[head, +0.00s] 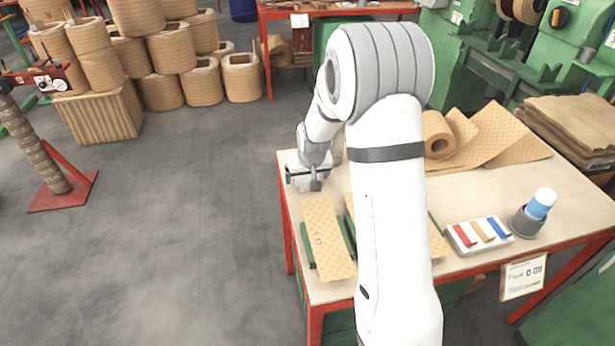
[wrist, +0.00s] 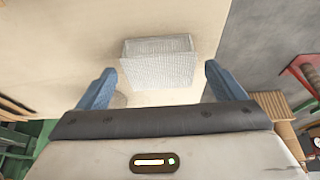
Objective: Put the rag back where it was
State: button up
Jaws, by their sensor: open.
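A pale grey-white block-shaped piece with a fine woven texture, which looks like the folded rag (wrist: 158,66), rests on the beige table top in the wrist view. My gripper (wrist: 159,76) is open, with one blue finger to the left of it and one to the right. Gaps show between the cloth and both fingers. In the head view my gripper (head: 306,182) is low over the table's far left corner, pointing down. I cannot make out the rag there; my gripper and arm cover that spot.
The red-framed table (head: 470,206) holds a dotted tan board (head: 325,238) with green bars, a tray of coloured pieces (head: 480,235), a dark cup (head: 527,222) with a blue-white bottle, and a paper roll (head: 438,136). My arm hides the table's middle. Open floor lies left.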

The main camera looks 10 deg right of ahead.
jog(key=v, duration=1.1)
jog(key=s+r+g, duration=0.1)
jog(key=s+r, duration=0.2)
jog(key=s, duration=1)
jog(key=s+r+g, duration=0.1)
jog(key=s+r, duration=0.2)
jog(key=s, duration=1.1)
jog(key=shift+s, duration=0.35)
jog(key=shift+r, duration=0.1)
